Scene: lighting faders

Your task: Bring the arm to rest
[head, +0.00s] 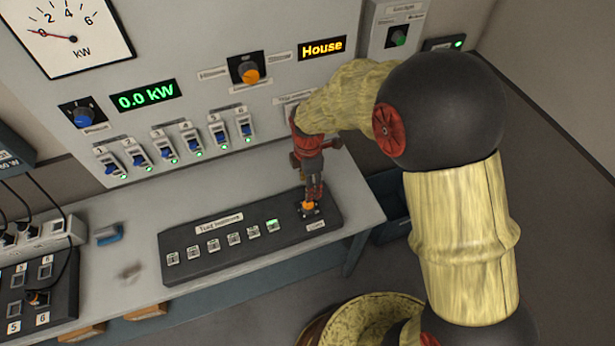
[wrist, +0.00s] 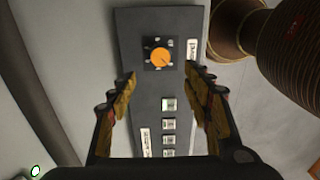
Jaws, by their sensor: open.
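My gripper (head: 313,195) reaches down over the right end of a dark control box (head: 185,268) on the bench. In the wrist view my gripper (wrist: 160,85) has its two fingers wide apart, one on each side of the box, with nothing between them held. An orange knob (wrist: 160,57) sits at the box's end, beyond the fingertips in the wrist view. In the head view the orange knob (head: 308,206) shows just below my gripper. Whether the fingers touch the box or knob cannot be told.
The wall panel (head: 210,90) behind carries a "0.0 kW" display (head: 147,98), a "House" display (head: 322,47), an orange selector (head: 249,74) and several blue switches. A blue object (head: 109,235) and a socket box with cables (head: 38,300) lie left on the bench.

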